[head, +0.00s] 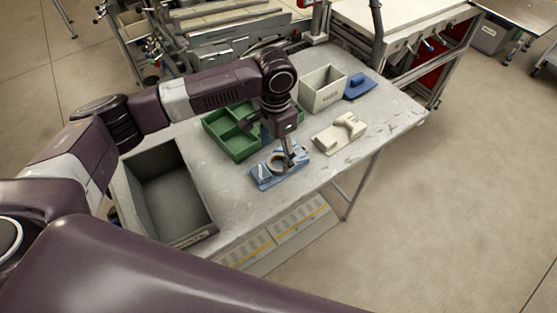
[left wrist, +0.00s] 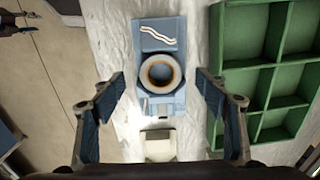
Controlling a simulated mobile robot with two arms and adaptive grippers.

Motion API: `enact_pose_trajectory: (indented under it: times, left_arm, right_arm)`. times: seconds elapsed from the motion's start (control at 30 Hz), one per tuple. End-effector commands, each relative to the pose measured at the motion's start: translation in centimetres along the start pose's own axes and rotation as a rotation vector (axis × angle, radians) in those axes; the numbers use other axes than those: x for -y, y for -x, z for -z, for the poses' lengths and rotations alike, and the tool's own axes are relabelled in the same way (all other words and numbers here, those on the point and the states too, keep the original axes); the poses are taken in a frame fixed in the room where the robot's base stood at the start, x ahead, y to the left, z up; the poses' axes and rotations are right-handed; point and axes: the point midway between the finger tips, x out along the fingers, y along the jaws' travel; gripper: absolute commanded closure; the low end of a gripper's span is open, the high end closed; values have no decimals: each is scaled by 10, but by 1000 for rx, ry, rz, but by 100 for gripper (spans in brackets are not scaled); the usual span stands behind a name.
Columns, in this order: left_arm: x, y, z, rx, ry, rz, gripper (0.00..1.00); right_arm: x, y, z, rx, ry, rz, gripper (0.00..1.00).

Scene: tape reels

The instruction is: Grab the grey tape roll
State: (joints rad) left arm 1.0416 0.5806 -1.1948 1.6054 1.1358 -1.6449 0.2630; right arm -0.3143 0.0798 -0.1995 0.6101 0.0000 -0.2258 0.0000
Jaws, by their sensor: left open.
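A tape roll (head: 276,160) with a tan-brown ring and grey outer side sits on a blue holder (head: 264,181) on the table. In the left wrist view the roll (left wrist: 160,74) shows from above, near the middle of the blue holder (left wrist: 160,40). My left gripper (head: 287,160) is over the holder, partly in front of the roll in the head view. In the left wrist view my left gripper (left wrist: 162,88) is open, with one finger on each side of the holder and nothing between the pads. My right gripper is not in view.
A green divided tray (head: 236,146) lies behind the holder. A grey open bin (head: 170,195) stands at the left. A white bin (head: 322,90), a cream holder (head: 340,133) and a blue object (head: 359,87) are to the right. The table's front right is bare.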

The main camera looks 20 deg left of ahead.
Motion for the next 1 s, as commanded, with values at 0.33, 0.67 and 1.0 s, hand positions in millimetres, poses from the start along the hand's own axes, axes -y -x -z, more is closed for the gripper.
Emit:
enact_pose_trajectory:
  times: [0.33,0.67,1.0]
  left_arm:
    - [-2,-38,0,1,-2,0,33]
    - [-2,-38,0,0,-2,0,49]
    - [-2,-37,1,0,-2,0,76]
  right_arm:
    - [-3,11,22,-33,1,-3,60]
    - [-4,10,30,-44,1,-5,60]
    - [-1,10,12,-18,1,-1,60]
